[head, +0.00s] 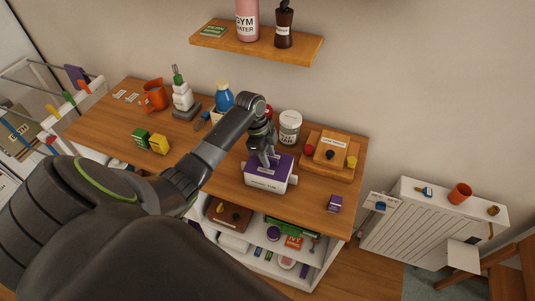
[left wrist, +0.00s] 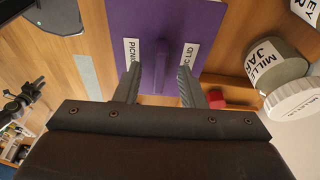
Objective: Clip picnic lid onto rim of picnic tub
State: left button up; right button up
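The picnic tub (head: 265,185) is a white, labelled box on the wooden desk, with a small tab at its right side. The purple picnic lid (head: 284,164) lies over its top; I cannot tell if it is clipped to the rim. My left gripper (head: 266,160) is just above the lid, pointing down. In the left wrist view the lid (left wrist: 208,22) has white labels and a raised purple handle (left wrist: 160,68). My left gripper (left wrist: 158,88) is open, its fingers on either side of the handle with gaps. My right gripper is not in view.
A lidded jar (head: 290,127) stands behind the tub, and a wooden board (head: 331,155) with small knobs is to its right. Green and yellow boxes (head: 159,144) stand at left. A wall shelf (head: 300,47) hangs above.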

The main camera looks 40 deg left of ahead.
aim_at(269, 157)
pick_arm(q)
jog(key=shift+r, duration=0.1)
jog(key=p+v, duration=0.3)
jog(key=shift+p+v, duration=0.4)
jog(key=shift+v, duration=0.55)
jog(key=shift+a+r, duration=0.15)
jog(key=shift+r, duration=0.15)
jog(key=b+v, duration=0.2)
jog(key=v, duration=1.4)
jog(key=shift+a+r, duration=0.15)
jog(key=shift+r, duration=0.2)
